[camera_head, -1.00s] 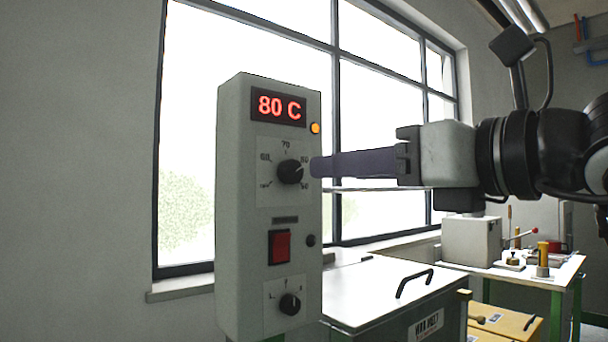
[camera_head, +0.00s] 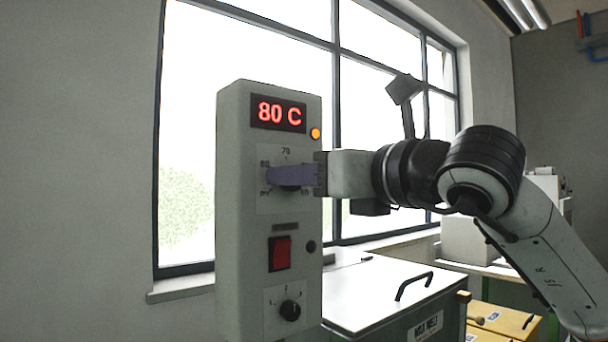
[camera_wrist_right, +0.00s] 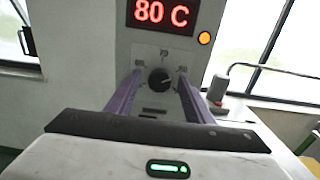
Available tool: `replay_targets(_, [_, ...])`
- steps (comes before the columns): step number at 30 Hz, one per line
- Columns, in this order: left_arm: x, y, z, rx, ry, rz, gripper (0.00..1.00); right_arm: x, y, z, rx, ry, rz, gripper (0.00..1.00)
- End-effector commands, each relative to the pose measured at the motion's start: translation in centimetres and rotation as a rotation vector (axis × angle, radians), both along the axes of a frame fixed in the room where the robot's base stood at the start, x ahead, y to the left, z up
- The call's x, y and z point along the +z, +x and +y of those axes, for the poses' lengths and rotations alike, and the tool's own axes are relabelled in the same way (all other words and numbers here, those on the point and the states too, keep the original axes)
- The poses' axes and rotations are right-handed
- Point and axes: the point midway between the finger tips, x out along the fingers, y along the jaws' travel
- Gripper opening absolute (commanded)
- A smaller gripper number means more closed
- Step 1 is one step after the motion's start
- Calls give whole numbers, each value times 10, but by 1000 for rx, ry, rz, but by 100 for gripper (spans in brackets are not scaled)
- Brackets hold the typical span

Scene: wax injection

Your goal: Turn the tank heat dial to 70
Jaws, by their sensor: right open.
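The control box (camera_head: 235,215) stands upright in front of the window. Its red display (camera_head: 278,113) reads 80 C, also in the right wrist view (camera_wrist_right: 163,13). The black heat dial (camera_wrist_right: 160,79) shows between the two purple fingers of my right gripper (camera_wrist_right: 157,80). The fingers are open, one on each side of the dial; I cannot tell whether they touch it. In the head view my right gripper (camera_head: 290,175) covers most of the dial, below the 70 mark. My left gripper is not in view.
A red switch (camera_head: 280,251) and a lower black dial (camera_head: 290,310) sit below on the same box. The white-lidded wax tank (camera_head: 385,285) with a black handle stands to the right. A side table with equipment is behind my right arm.

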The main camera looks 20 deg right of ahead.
Motion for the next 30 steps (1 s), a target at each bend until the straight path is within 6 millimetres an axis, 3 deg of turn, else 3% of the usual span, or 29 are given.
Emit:
replay_targets(2, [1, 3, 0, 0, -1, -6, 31, 0, 0, 0, 0, 0, 0, 44])
replay_targets(9, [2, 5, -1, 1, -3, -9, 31, 0, 0, 0, 1, 0, 0, 6])
replay_targets(20, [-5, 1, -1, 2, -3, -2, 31, -1, -1, 0, 2, -58, -22, 7])
replay_targets(30, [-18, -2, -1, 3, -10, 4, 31, -2, -1, 1, 1, -296, -110, 7])
